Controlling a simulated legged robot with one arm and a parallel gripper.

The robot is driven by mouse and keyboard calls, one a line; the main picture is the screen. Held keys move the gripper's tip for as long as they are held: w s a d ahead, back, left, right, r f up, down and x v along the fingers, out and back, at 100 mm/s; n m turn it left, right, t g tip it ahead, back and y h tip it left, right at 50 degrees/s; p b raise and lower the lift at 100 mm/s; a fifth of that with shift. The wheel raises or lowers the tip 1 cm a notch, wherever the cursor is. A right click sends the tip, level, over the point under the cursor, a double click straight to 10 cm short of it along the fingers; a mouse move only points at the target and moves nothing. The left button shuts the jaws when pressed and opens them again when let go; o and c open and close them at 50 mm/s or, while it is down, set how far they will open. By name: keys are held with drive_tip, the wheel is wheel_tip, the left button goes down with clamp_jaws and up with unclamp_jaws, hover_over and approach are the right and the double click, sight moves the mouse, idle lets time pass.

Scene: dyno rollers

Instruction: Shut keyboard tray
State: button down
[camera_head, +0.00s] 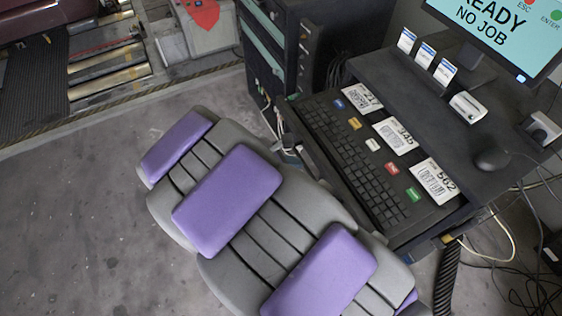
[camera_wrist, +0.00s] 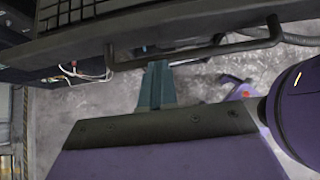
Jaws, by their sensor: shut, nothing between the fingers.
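The black keyboard tray (camera_head: 425,218) sticks out from under the desk top in the head view, with the keyboard (camera_head: 350,150) on it. In the wrist view the tray's dark edge (camera_wrist: 130,38) runs across the top. A thin black handle bar (camera_wrist: 190,55) hangs along its front. My gripper (camera_wrist: 157,66) has its teal fingers together, empty, with the tips just at the bar. I cannot tell whether they touch it. In the head view my gripper is not visible; my grey and purple body parts lie in front of the tray and cover part of its front.
Labelled cards (camera_head: 393,136) lie behind the keys. The desk top (camera_head: 400,85) holds a monitor (camera_head: 500,35), a mouse (camera_head: 491,160) and small white items. Loose cables (camera_head: 500,235) lie right of the desk. A dark cabinet (camera_head: 325,45) stands to its left. Open floor (camera_head: 80,220) is at left.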

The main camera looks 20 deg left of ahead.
drive_tip(key=w, duration=0.1)
drive_tip(key=w+p, duration=0.2)
drive_tip(key=shift+w+d+f, duration=0.1)
drive_tip(key=shift+w+d, duration=0.2)
drive_tip(key=p, duration=0.4)
approach(370, 131)
drive_tip(key=f, duration=0.1)
drive_tip(key=s+f, duration=0.1)
drive_tip(key=f, duration=0.1)
drive_tip(key=s+f, duration=0.1)
drive_tip(key=shift+a+f, duration=0.2)
drive_tip(key=shift+f, duration=0.1)
drive_tip(key=w, duration=0.1)
drive_tip(key=w+d+p, duration=0.1)
drive_tip(key=w, duration=0.1)
drive_tip(key=w+d, duration=0.1)
drive_tip(key=w, duration=0.1)
drive_tip(key=shift+f, duration=0.25)
drive_tip(key=shift+w+d+p, duration=0.1)
drive_tip(key=shift+w+p, duration=0.2)
drive_tip(key=shift+w, duration=0.35)
drive_tip(key=shift+w+d, duration=0.2)
drive_tip(key=shift+d, duration=0.6)
drive_tip(key=shift+d+r, duration=0.1)
drive_tip(key=shift+d, duration=0.2)
drive_tip(key=shift+s+a, duration=0.1)
drive_tip(key=shift+a, duration=0.1)
